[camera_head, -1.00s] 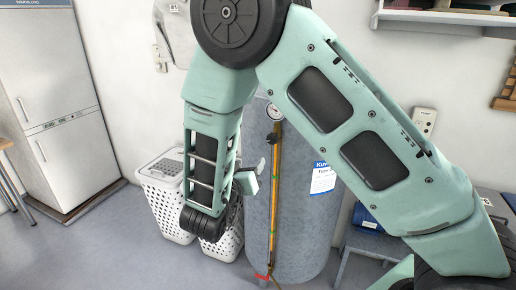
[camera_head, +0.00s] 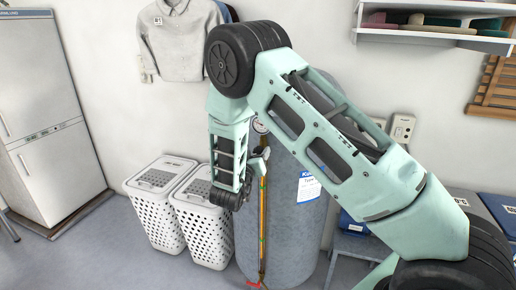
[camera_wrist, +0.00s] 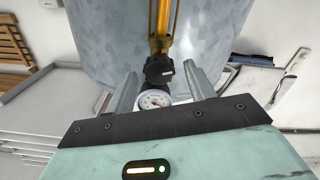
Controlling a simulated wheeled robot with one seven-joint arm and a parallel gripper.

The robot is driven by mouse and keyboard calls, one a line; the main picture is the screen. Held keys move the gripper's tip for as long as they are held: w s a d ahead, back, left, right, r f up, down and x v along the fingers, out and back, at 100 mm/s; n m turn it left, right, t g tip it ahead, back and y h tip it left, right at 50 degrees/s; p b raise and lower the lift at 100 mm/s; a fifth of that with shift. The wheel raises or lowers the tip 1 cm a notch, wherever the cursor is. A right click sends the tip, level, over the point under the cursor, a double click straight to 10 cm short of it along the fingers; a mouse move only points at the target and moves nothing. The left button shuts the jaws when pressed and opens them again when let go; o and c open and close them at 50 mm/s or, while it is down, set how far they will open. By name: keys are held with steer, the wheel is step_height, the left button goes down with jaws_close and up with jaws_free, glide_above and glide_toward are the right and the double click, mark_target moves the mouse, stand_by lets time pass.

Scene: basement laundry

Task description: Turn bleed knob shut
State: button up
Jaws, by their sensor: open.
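The black knob (camera_wrist: 158,69) sits at the end of the amber sight tube (camera_head: 263,215), next to the round dial gauge (camera_wrist: 154,99). The tube runs down the front of the grey tank (camera_head: 290,235). My gripper (camera_wrist: 161,74) is open in the wrist view, with one finger on each side of the knob and gauge. A gap shows between the fingers and the knob. In the head view my gripper (camera_head: 260,157) is at the upper part of the tube, just below the gauge (camera_head: 260,126), and hides the knob there. I cannot tell which way the knob is turned.
Two white laundry baskets (camera_head: 205,228) stand left of the tank. A fridge (camera_head: 50,120) is at the far left. A shirt (camera_head: 185,40) hangs on the wall behind. A blue item (camera_head: 352,222) lies on a low table right of the tank. The floor in front-left is clear.

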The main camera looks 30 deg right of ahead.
steer(key=shift+x, duration=1.1)
steer(key=c, duration=1)
